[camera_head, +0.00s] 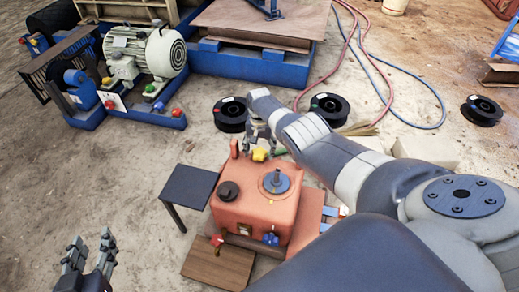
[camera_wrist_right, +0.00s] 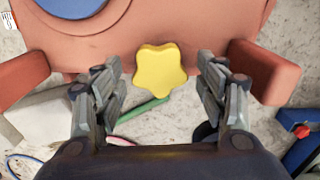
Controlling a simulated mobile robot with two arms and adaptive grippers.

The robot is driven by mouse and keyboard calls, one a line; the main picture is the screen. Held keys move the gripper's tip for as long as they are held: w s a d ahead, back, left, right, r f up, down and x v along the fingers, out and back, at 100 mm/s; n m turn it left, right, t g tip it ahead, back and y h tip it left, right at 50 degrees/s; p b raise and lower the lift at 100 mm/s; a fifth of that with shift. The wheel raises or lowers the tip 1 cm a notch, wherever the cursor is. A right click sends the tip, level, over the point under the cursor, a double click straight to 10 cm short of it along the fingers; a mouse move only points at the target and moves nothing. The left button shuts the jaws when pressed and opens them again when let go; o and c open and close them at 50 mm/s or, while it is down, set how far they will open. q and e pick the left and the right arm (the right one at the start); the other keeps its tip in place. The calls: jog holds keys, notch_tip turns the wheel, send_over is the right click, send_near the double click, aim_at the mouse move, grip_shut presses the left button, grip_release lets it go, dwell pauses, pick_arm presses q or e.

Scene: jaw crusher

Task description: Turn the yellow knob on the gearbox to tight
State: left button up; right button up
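The yellow star-shaped knob (camera_head: 260,154) sits at the far edge of the orange gearbox (camera_head: 256,206). In the right wrist view the yellow knob (camera_wrist_right: 160,69) is between and just ahead of the fingertips of my right gripper (camera_wrist_right: 160,72). The fingers are apart, with a gap on each side of the knob. In the head view my right gripper (camera_head: 259,140) is above and behind the knob, partly hidden by my wrist. My left gripper (camera_head: 90,255) is at the lower left, fingers spread and empty, away from the gearbox.
A small dark table (camera_head: 190,186) stands left of the gearbox. A grey motor (camera_head: 146,52) on a blue base is at the back left. Black spools (camera_head: 329,108) and red and blue hoses (camera_head: 412,84) lie on the floor behind. Open floor lies to the left.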

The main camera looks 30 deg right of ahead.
aim_at(259, 151)
jog(key=shift+r, duration=0.15)
notch_tip(259, 151, up, 12)
dwell(0.8)
jog(key=shift+f, duration=0.25)
